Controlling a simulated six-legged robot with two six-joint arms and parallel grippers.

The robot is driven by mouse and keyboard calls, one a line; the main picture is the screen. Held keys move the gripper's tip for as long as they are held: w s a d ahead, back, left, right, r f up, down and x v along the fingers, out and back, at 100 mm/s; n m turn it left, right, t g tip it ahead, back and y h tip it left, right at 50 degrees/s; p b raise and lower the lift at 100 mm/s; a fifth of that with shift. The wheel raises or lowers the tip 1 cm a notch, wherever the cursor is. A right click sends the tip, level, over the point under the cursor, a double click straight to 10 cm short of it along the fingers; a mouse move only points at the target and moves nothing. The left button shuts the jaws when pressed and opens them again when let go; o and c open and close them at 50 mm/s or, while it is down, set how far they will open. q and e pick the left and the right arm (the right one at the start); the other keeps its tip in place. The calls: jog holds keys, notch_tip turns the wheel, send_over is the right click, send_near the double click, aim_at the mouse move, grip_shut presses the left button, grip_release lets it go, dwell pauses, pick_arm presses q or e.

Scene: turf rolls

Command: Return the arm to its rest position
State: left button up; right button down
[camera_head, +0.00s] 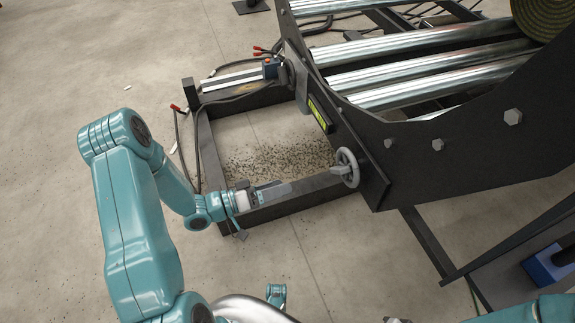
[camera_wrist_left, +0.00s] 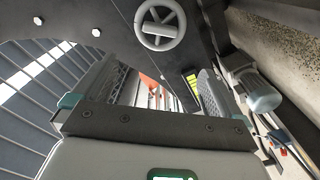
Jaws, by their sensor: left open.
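My left arm comes in from the left in the head view. Its gripper (camera_head: 272,190) is over the near bar of the black floor frame, a little left of the grey handwheel (camera_head: 346,167). In the left wrist view the two fingers of the left gripper (camera_wrist_left: 152,92) stand apart with nothing held between them. The handwheel also shows there (camera_wrist_left: 160,24), beyond the fingers near the top. It is apart from the fingers in the head view. My right gripper is not seen in either view.
A black machine side plate (camera_head: 450,150) with shiny rollers (camera_head: 430,70) fills the right. A turf roll (camera_head: 545,15) lies at the top right corner. The black frame (camera_head: 205,150) encloses soil crumbs (camera_head: 280,160).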

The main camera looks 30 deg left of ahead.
pick_arm(q)
jog(key=w+d+f+g, duration=0.1)
jog(key=d+g, duration=0.1)
jog(key=d, duration=0.6)
jog(key=w+d+f+g, duration=0.1)
jog(key=d+f+g, duration=0.1)
jog(key=d, duration=0.7)
jog(key=s+a+f+g+y, duration=0.1)
jog(key=s+f+g+y, duration=0.4)
jog(key=s, duration=0.3)
jog(key=s+a+f+g+y, duration=0.1)
jog(key=s+f+g+y, duration=0.1)
jog(key=s+f+g, duration=0.45)
notch_tip(320, 180, up, 26)
jog(key=s+t+p, duration=0.1)
jog(key=s+p, duration=0.1)
jog(key=p, duration=2.5)
jog(key=shift+s+r+t, duration=0.15)
jog(key=shift+r+t, duration=0.1)
jog(key=shift+t, duration=0.1)
